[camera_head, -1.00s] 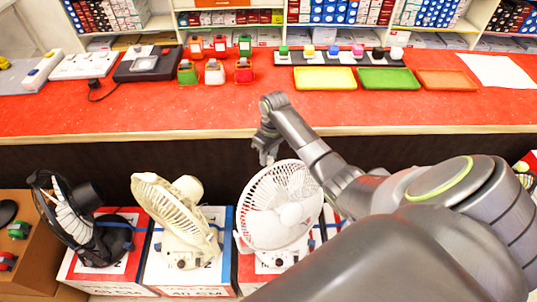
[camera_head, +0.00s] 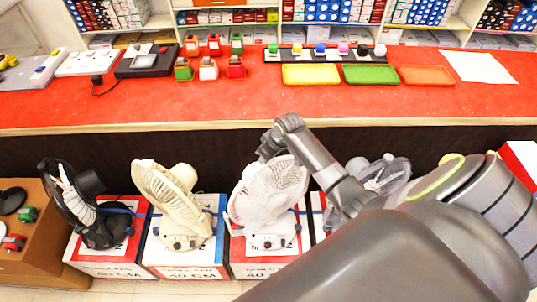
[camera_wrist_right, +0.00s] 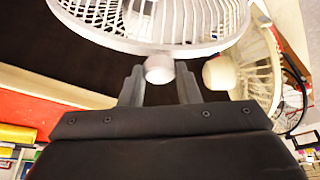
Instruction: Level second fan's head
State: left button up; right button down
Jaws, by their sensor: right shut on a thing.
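Several fans stand in a row on boxes: a black one (camera_head: 78,205), a cream one (camera_head: 172,205), a white one (camera_head: 268,192) and a grey one (camera_head: 385,172) partly behind my right arm. The white fan is second from the right, and its head is tilted. My right gripper (camera_head: 268,150) reaches the back of the white fan's head from above. In the right wrist view its fingers (camera_wrist_right: 160,80) are shut on a small white knob (camera_wrist_right: 160,68) at the back of that head, below the wire cage (camera_wrist_right: 155,20). My left gripper is not in view.
A red counter (camera_head: 200,108) runs behind the fans, bearing small coloured holders (camera_head: 208,68), trays (camera_head: 370,74) and a white sheet (camera_head: 478,66). Stocked shelves stand behind it. A brown box (camera_head: 25,250) is at the left. The cream fan stands close beside the white one.

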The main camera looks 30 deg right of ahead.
jog(key=shift+s+r, duration=0.2)
jog(key=shift+s, duration=0.3)
jog(key=shift+s+t+p, duration=0.25)
jog(key=shift+t+p, duration=0.1)
jog(key=shift+t, duration=0.05)
jog(key=shift+s, duration=0.15)
jog(key=shift+f, duration=0.2)
jog(key=shift+s, duration=0.1)
jog(key=c, duration=1.3)
grip_release()
jog(key=shift+c, duration=0.2)
jog(key=shift+o, duration=1.4)
jog(key=shift+s, duration=0.15)
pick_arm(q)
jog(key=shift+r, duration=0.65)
